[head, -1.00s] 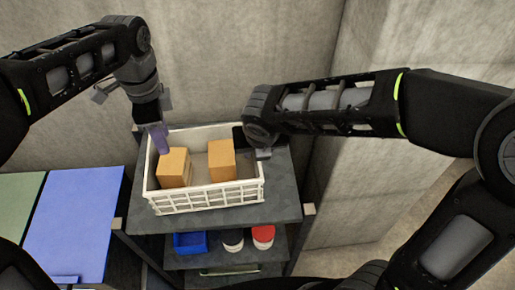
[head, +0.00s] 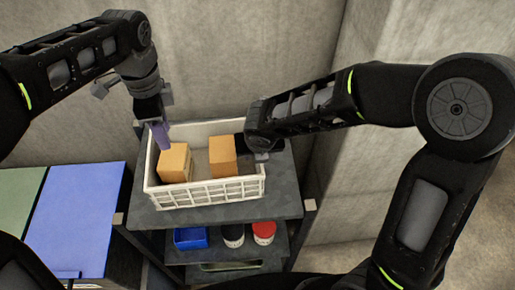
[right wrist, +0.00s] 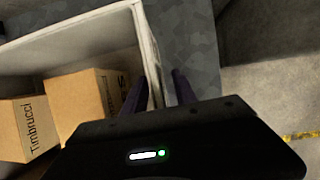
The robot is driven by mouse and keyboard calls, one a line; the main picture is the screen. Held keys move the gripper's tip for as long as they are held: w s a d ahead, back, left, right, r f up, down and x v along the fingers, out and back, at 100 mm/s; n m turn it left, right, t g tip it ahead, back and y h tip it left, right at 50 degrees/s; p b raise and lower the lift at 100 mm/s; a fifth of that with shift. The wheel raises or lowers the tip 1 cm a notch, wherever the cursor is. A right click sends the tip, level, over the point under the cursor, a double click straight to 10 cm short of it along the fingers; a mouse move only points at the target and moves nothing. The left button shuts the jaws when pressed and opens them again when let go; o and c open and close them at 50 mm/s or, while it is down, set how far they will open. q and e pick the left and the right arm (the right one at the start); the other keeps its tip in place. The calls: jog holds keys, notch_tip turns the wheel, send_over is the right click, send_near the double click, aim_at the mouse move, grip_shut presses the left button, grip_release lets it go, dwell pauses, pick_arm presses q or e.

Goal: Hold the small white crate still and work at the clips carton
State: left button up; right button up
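The small white crate (head: 206,193) stands upright on a dark grey shelf top, with two tan cartons inside, a left one (head: 175,163) and a right one (head: 222,158). I cannot tell which is the clips carton. In the right wrist view one carton (right wrist: 22,130) reads "Timbrucci". My left gripper (head: 160,136) points down just inside the crate's left end, close to the left carton; its finger gap is not clear. My right gripper (right wrist: 160,92) is at the crate's right end. Its fingers are apart, one on each side of the crate wall (right wrist: 150,45), with a gap outside the wall.
Below, a lower shelf holds a blue bin (head: 190,238), a dark white-banded jar (head: 233,235) and a red-lidded jar (head: 264,232). Blue (head: 76,215) and green (head: 17,198) surfaces lie at the left. Concrete walls (head: 260,50) stand close behind and to the right.

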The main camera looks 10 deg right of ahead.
aim_at(179, 155)
jog(key=shift+w+f, duration=0.1)
jog(key=shift+f, duration=0.1)
grip_shut()
dwell(0.3)
dwell(1.0)
pick_arm(q)
jog(key=o, duration=0.4)
jog(key=shift+o, duration=0.9)
jog(key=shift+s+d+f, duration=0.1)
jog(key=shift+d+f, duration=0.1)
jog(key=shift+f, duration=0.1)
jog(key=o, duration=0.6)
jog(key=d+f+m+y, duration=0.1)
jog(key=d+f+y, duration=0.1)
jog(key=d+f+m+y, duration=0.1)
jog(key=f+y, duration=0.1)
jog(key=shift+s+m+t, duration=0.25)
jog(key=shift+m+t, duration=0.05)
jog(key=shift+t, duration=0.1)
jog(key=shift+o, duration=1.1)
jog(key=shift+d, duration=0.15)
